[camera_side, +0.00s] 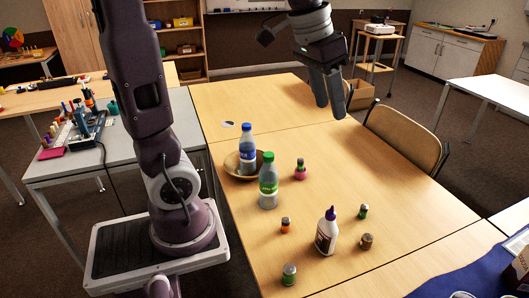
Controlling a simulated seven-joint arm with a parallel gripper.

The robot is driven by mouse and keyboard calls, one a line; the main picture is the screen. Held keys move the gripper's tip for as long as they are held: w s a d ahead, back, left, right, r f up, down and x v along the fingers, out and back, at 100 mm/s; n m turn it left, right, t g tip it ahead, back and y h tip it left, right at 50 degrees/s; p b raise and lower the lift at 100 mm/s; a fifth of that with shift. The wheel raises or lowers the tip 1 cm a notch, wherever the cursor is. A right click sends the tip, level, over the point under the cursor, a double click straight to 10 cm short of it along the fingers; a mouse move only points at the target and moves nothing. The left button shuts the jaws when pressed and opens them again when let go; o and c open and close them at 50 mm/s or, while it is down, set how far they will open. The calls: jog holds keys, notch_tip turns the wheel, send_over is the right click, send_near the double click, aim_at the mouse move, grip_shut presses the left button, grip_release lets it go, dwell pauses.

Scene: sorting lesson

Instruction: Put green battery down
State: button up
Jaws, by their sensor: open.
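My gripper (331,110) hangs over the far part of the wooden table, high and to the right. It is open, with nothing seen between its fingers. Two small upright cylinders with green stand on the table, well away from the gripper: one (363,211) right of the white glue bottle, the other (289,274) near the front edge. I cannot tell which of them is the green battery. A small orange cylinder (285,225) and a small brown cylinder (366,241) stand near them.
A wooden bowl (231,164) holds a blue-capped bottle (247,146).

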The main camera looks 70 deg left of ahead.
jog(key=s+d+f+t, duration=0.1)
jog(key=s+d, duration=0.3)
jog(key=s, duration=0.4)
jog(key=s+d+f, duration=0.3)
jog(key=s, duration=0.5)
jog(key=shift+s+d+t, duration=0.2)
jog(key=shift+d+t, duration=0.15)
jog(key=shift+t, duration=0.05)
